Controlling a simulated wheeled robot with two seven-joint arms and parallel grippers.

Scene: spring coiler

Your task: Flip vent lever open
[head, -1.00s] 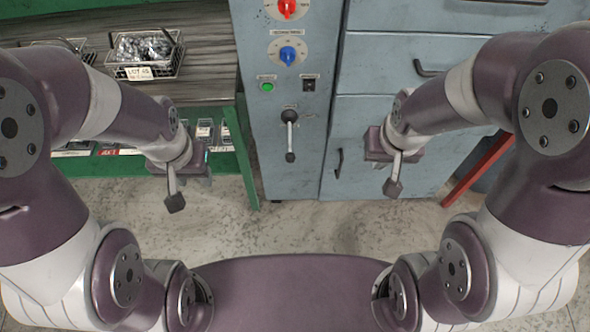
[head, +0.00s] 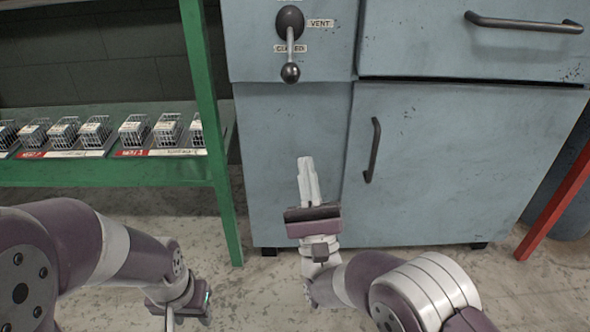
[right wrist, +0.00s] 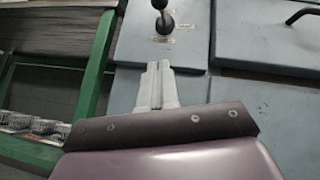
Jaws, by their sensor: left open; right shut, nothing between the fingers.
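The vent lever (head: 290,48) is on the grey-blue cabinet at the top of the head view. Its black ball knob hangs straight down from a round hub, near a lower label that seems to read CLOSED; a VENT label is right of the hub. It also shows in the right wrist view (right wrist: 162,18), above the fingertips. My right gripper (head: 306,166) is shut and empty, pointing up at the cabinet front, below and apart from the lever. It also shows in the right wrist view (right wrist: 160,68). My left gripper (head: 182,305) is low at the left, its fingers mostly cut off.
A green shelf (head: 110,172) with several small wire baskets stands left of the cabinet (head: 290,140). Handles stick out from a drawer (head: 525,24) and a door (head: 373,150) to the right. A red post (head: 555,210) is at far right.

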